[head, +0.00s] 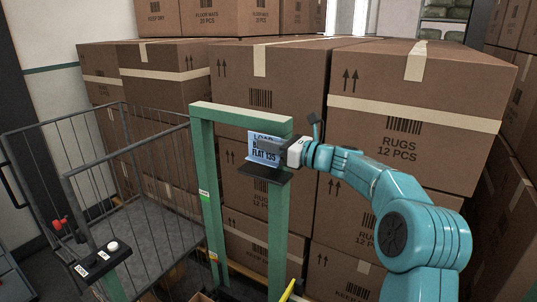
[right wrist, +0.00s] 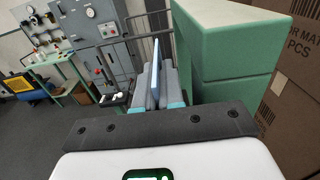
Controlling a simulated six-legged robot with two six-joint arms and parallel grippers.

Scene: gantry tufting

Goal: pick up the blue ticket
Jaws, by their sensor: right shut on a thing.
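The blue ticket (head: 257,152) is upright at the green frame (head: 202,180) in the head view, with dark printing that includes "FLAT 135". A small dark ledge (head: 265,174) is just below it; I cannot tell if they touch. My right gripper (head: 272,150) reaches in from the right and is shut on the ticket, hiding part of its face. In the right wrist view the ticket (right wrist: 155,54) shows edge-on as a thin blue strip between the grey fingers (right wrist: 153,85), beside a green post (right wrist: 235,60). My left gripper is not in view.
Stacked cartons (head: 395,140) stand close behind the frame. A grey wire cage (head: 150,150) and a dark control box (head: 100,261) are at the left. The right wrist view shows grey cabinets (right wrist: 90,30), a green bench (right wrist: 50,62) and open floor (right wrist: 40,135).

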